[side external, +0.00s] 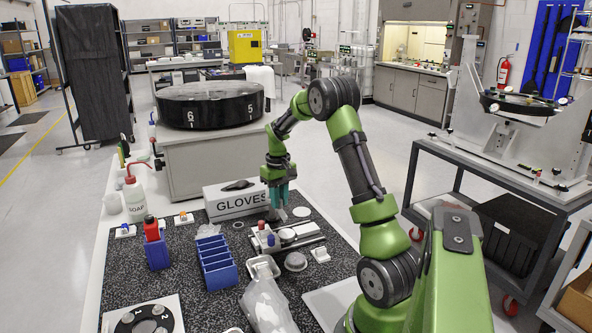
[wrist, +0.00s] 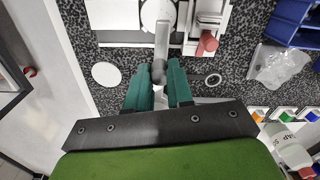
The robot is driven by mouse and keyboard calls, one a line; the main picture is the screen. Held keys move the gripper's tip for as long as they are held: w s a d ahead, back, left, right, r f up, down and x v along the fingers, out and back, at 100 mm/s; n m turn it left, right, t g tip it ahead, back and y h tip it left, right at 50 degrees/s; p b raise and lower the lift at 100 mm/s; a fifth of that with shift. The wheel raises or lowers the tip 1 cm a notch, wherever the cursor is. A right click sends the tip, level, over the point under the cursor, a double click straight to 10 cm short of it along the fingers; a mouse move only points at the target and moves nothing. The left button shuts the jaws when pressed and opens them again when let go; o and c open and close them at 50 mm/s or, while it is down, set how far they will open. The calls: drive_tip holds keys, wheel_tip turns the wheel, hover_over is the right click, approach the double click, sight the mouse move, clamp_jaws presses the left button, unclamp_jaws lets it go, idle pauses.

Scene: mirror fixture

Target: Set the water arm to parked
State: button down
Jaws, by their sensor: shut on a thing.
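The fixture (side external: 290,237) sits on the speckled mat, with a pale disc and small red and blue knobs. In the wrist view, a grey arm (wrist: 163,40) with a dark rounded end reaches from beside a white disc (wrist: 155,13) toward me. It appears to be the water arm; I see no label on it. My gripper (side external: 279,200) points down at the fixture's far side. In the wrist view its teal fingers (wrist: 158,76) are shut on the arm's dark end. A red handle (wrist: 207,43) stands on a white block to the right. The parked position is not marked in view.
A GLOVES box (side external: 237,203) stands close behind and left of my gripper. A blue rack (side external: 217,263), a clear bag (side external: 266,305) and a soap bottle (side external: 134,198) are farther left or nearer. A flat white disc (wrist: 106,74) lies on the mat, left of my fingers.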

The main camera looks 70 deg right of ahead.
drive_tip(key=w+m, duration=1)
drive_tip(key=m, duration=0.7)
drive_tip(key=shift+d, duration=0.15)
drive_tip(key=shift+d+r+m, duration=0.1)
drive_tip(key=shift+m, duration=0.2)
drive_tip(key=c, duration=1)
unclamp_jaws()
wheel_tip(320, 180, up, 17)
